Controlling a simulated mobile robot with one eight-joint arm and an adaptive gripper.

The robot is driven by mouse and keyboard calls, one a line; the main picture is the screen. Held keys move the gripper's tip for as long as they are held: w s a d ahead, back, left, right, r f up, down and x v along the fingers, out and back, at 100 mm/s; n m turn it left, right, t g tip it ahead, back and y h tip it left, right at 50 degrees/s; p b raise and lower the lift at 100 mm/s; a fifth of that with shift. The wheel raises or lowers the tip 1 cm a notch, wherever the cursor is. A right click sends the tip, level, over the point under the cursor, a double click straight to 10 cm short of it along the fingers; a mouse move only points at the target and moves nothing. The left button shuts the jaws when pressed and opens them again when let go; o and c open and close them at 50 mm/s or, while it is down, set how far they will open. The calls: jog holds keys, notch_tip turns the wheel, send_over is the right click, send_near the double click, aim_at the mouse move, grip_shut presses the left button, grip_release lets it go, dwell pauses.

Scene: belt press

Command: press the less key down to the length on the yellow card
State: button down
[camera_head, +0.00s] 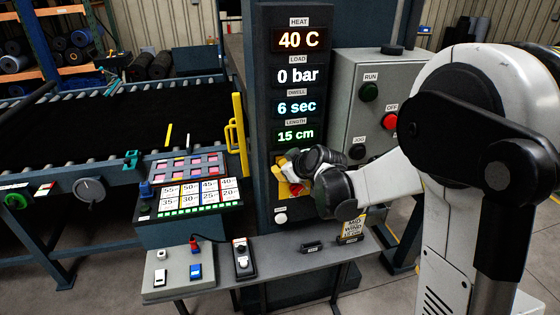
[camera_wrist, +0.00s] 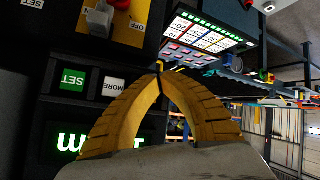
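The length readout (camera_head: 296,134) on the dark tower shows 15 cm in green. My gripper (camera_head: 282,163) is just below it, at the tower's front. In the wrist view its two yellow fingers (camera_wrist: 158,68) arch together, tips meeting, with nothing seen between them. A green SET key (camera_wrist: 73,79) and a white MORE key (camera_wrist: 113,86) lie left of the fingers. No key marked less shows; the fingers hide the panel beside MORE. I cannot tell whether the tips touch anything. A yellow card (camera_head: 352,227) stands on the grey shelf; its writing is too small to read.
A yellow plate with a red knob (camera_head: 297,189) and a white button (camera_head: 281,218) sit below my gripper. A console of numbered white keys (camera_head: 199,191) stands left. A grey box (camera_head: 368,98) with RUN and OFF buttons is right. The shelf (camera_head: 290,262) holds small items.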

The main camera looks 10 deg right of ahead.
jog(key=shift+s, duration=0.4)
jog(key=shift+s, duration=0.1)
jog(key=s, duration=0.5)
jog(key=shift+w, duration=0.1)
dwell(0.6)
jog(key=s+f+m+g+h+b, duration=0.2)
jog(key=s+f+m+b, duration=0.5)
jog(key=s+f+b, duration=1.7)
jog(key=s+g+b, duration=0.1)
jog(key=s+b, duration=0.2)
jog(key=b, duration=0.1)
jog(key=shift+s+d+g+h, duration=0.3)
jog(key=shift+s+d, duration=0.05)
jog(key=shift+s, duration=0.05)
